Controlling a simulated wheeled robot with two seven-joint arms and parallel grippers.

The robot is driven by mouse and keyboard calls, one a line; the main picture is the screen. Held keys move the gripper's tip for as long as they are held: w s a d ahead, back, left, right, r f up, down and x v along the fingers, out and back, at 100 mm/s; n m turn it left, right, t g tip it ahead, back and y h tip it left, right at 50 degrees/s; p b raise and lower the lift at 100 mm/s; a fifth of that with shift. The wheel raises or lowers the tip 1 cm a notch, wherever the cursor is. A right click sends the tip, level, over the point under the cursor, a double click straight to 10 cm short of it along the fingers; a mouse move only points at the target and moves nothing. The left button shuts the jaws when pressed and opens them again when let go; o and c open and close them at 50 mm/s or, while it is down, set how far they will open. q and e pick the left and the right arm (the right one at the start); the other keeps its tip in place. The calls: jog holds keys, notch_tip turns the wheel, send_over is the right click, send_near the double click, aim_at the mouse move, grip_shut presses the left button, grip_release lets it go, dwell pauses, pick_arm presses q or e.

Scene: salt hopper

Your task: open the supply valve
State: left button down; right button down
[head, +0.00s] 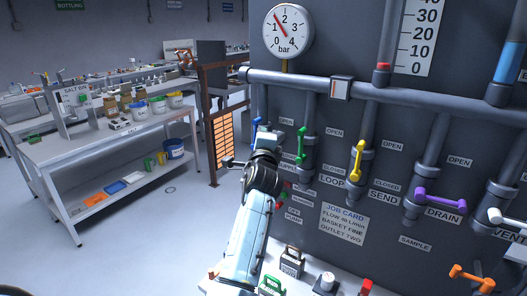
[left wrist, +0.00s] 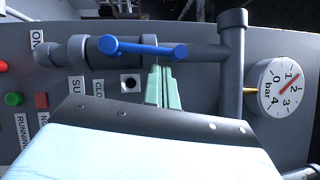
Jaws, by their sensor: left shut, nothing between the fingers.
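The supply valve's blue handle (left wrist: 148,49) lies along its grey pipe in the left wrist view, its free end toward the thicker header pipe. In the head view a bit of the blue handle (head: 255,128) shows behind my wrist. My left gripper (left wrist: 160,86) has its green fingers shut and empty. The fingertips are close beside the handle; I cannot tell whether they touch it. In the head view my left gripper (head: 264,135) is mostly hidden by its own wrist. Labels near the valve are partly covered. My right gripper is not in view.
Green (head: 301,146), yellow (head: 357,160) and purple (head: 440,199) valve handles are to the right on the panel. A gauge (head: 287,31) sits above, and red and green buttons (left wrist: 13,99) are near the valve. A shelf bench (head: 110,142) stands at left.

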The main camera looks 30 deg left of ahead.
pick_arm(q)
jog(key=d+r+b+v, duration=0.1)
jog(key=v, duration=1.1)
jog(key=shift+w+f, duration=0.2)
jog(key=shift+f, duration=0.05)
